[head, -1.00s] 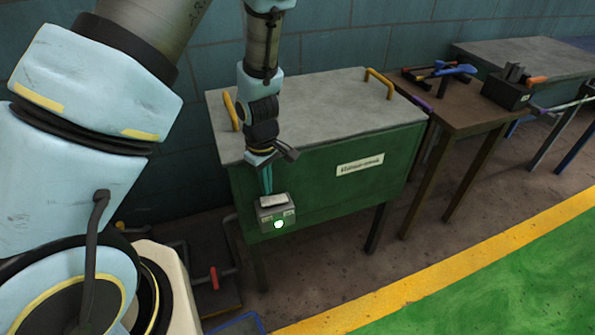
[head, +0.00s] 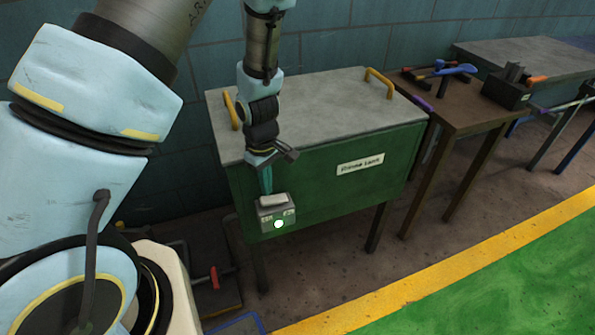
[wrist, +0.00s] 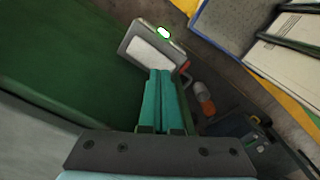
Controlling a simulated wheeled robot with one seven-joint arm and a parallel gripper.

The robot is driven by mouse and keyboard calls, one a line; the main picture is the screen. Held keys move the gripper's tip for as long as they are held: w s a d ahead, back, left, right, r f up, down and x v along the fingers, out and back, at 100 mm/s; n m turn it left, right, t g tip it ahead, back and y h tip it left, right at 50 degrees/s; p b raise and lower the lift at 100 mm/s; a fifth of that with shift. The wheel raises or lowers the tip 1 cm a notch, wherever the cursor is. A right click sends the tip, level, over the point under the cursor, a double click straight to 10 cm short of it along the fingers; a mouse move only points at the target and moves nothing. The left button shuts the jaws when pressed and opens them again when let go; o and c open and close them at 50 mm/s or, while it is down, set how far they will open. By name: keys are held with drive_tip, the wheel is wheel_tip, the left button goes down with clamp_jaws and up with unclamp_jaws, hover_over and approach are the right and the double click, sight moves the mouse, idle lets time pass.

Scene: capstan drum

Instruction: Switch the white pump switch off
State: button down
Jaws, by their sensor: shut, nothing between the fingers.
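The white pump switch is a pale rocker (head: 273,200) on top of a small grey box (head: 270,222), which is fixed to the front of the green cabinet. A round lamp (head: 278,224) on the box glows white-green. In the wrist view the white rocker (wrist: 148,55) and the lit lamp (wrist: 163,33) show beyond the fingertips. My gripper (head: 267,192) is shut and empty, with its teal fingers pointing down at the rocker. In the wrist view the fingertips (wrist: 160,73) overlap the rocker's near edge; I cannot tell whether they touch it.
The green cabinet (head: 330,190) has a grey top with yellow handles. A brown table (head: 450,105) with tools stands to its right. Pipework with a red valve handle (head: 214,278) lies low at the left. The green floor (head: 500,280) in front is clear.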

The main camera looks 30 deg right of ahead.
sight(268, 199)
drive_tip(key=shift+f+b, duration=0.5)
drive_tip(key=shift+f, duration=0.15)
wheel_tip(268, 199, up, 7)
drive_tip(key=p, duration=0.7)
idle(0.4)
idle(0.3)
drive_tip(key=a+r+m, duration=0.3)
drive_tip(key=a+r, duration=0.7)
drive_tip(key=a, duration=0.2)
drive_tip(key=w+a+r+m+t, duration=0.1)
drive_tip(key=a+r+m, duration=0.1)
drive_tip(key=a+r, duration=0.8)
drive_tip(key=a, duration=0.3)
drive_tip(key=shift+a+r+m+t, duration=0.2)
drive_tip(key=shift+r+m+t, duration=0.1)
drive_tip(key=shift+r+m, duration=0.1)
drive_tip(key=shift+w, duration=0.15)
